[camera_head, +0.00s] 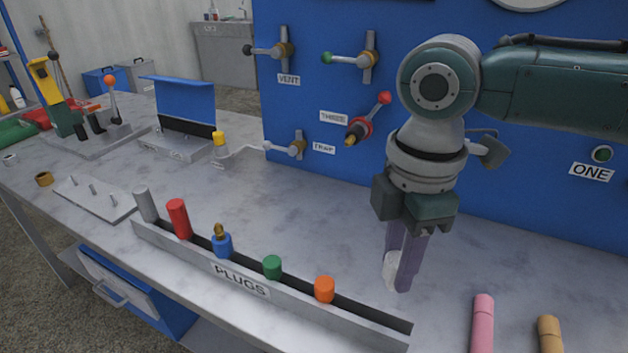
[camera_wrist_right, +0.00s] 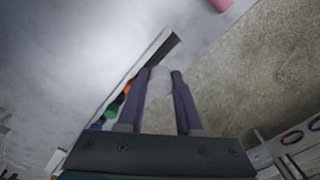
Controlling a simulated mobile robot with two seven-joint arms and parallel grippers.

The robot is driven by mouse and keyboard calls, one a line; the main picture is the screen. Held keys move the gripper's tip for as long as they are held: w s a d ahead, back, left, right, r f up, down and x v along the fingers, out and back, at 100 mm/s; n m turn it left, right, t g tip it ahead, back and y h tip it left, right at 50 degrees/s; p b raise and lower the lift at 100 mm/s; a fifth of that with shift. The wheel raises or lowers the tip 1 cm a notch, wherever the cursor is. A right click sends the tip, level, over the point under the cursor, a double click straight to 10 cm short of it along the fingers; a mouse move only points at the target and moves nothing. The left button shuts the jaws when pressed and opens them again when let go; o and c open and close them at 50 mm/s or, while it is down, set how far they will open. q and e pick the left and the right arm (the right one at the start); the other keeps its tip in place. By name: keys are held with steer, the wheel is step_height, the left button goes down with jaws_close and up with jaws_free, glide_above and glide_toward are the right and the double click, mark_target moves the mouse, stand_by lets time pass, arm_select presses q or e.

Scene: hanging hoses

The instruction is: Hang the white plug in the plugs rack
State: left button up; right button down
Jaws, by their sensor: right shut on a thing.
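The white plug (camera_head: 390,272) is between the purple-grey fingers of my right gripper (camera_head: 400,275), which is shut on it. The fingers point down and partly hide the plug. In the right wrist view the pale plug (camera_wrist_right: 159,84) shows between the two fingertips (camera_wrist_right: 161,74). The plugs rack (camera_head: 372,328) is a long grey channel with a dark slot and a PLUGS label, along the table's front. My right gripper is above and behind the rack's right end, apart from it in the head view. My left gripper is not in view.
Grey (camera_head: 146,204), red (camera_head: 178,218), blue (camera_head: 222,244), green (camera_head: 272,267) and orange (camera_head: 324,289) plugs stand in the rack. Its slot is bare right of the orange one. Pink (camera_head: 483,322) and tan (camera_head: 549,335) cylinders are at right. A blue panel (camera_head: 480,185) rises behind.

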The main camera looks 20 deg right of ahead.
mark_target(391, 288)
step_height(391, 288, down, 6)
steer(key=b, duration=0.4)
steer(key=shift+r, duration=0.1)
steer(key=shift+r, duration=0.1)
stand_by(0.5)
steer(key=shift+p, duration=0.4)
stand_by(0.4)
stand_by(0.5)
steer(key=shift+p, duration=0.5)
steer(key=shift+f, duration=0.3)
